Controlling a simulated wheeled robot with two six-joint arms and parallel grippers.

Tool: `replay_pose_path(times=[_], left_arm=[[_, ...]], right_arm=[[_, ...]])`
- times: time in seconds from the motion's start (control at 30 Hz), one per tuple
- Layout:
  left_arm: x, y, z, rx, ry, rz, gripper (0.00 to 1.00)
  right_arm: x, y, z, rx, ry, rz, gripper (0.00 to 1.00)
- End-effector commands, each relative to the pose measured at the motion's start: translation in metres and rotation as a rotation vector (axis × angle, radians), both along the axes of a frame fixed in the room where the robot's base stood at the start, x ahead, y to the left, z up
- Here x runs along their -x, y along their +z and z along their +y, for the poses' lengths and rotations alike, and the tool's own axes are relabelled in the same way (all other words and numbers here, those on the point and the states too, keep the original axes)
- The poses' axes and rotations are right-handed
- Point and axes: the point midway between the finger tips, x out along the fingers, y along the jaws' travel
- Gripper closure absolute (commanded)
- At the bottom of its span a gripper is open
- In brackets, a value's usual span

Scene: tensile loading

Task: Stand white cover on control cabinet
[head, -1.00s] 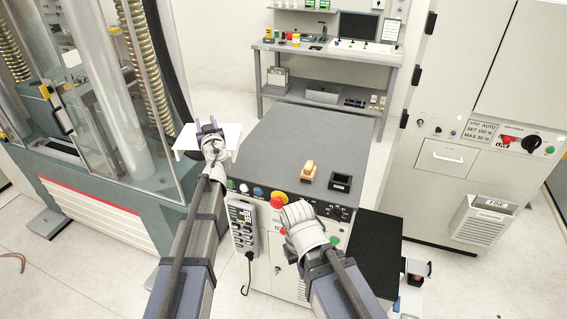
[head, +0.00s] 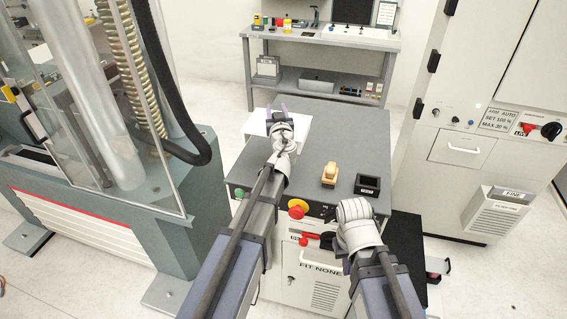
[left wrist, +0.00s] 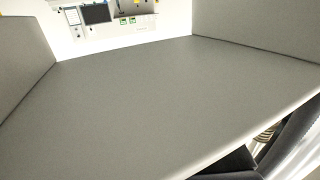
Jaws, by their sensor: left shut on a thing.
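The white cover (head: 257,121) is in my left gripper (head: 277,112), which is shut on it. In the head view it shows as a pale panel over the far left part of the control cabinet's grey top (head: 325,130); contact with the top cannot be told. In the left wrist view a large shaded panel with side walls, seemingly the cover (left wrist: 150,105), fills most of the picture. My right gripper (head: 354,212) is by the cabinet's front right edge; its fingers are not clear.
A yellow block (head: 329,173) and a black socket (head: 368,184) sit on the right of the top. A red mushroom button (head: 297,208) is at the front edge. The glass-sided test machine (head: 110,110) stands left, a tall cabinet (head: 490,120) right, a workbench (head: 320,40) behind.

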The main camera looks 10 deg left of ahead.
Motion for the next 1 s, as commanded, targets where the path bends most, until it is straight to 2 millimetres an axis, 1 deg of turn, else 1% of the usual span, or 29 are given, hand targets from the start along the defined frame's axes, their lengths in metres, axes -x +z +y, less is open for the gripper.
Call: replay_pose_path(times=[0.03, 0.17, 0.27, 0.37, 0.5, 0.63, 0.7, 0.87, 1.0], left_arm=[[0.01, 0.005, -0.003, 0.0, 0.0, 0.0, 1.0], [0.007, 0.001, -0.003, 0.0, 0.002, 0.0, 1.0], [0.007, -0.007, -0.003, 0.0, 0.002, 0.0, 1.0], [0.007, -0.019, -0.003, 0.0, 0.002, 0.0, 1.0], [0.007, -0.042, -0.003, 0.0, 0.002, 0.0, 1.0], [0.007, -0.059, -0.003, 0.0, 0.002, 0.0, 1.0], [0.007, -0.062, -0.003, 0.0, 0.002, 0.0, 1.0], [0.007, -0.061, -0.003, 0.0, 0.002, 0.0, 1.0], [0.007, -0.071, -0.003, 0.0, 0.002, 0.0, 1.0]], right_arm=[[0.0, 0.005, 0.0, 0.0, 0.0, 0.0, 1.0], [0.0, 0.001, 0.0, 0.0, 0.0, 0.0, 1.0], [0.0, -0.007, 0.0, 0.0, 0.0, 0.0, 1.0], [0.0, -0.02, 0.0, 0.0, 0.0, 0.0, 1.0], [0.0, -0.042, 0.0, 0.0, -0.001, 0.0, 1.0], [0.0, -0.059, 0.0, 0.0, -0.002, 0.0, 1.0], [0.0, -0.062, 0.0, 0.0, -0.002, 0.0, 1.0], [0.0, -0.061, 0.0, 0.0, -0.001, 0.0, 1.0], [0.0, -0.071, 0.0, 0.0, -0.001, 0.0, 1.0]])
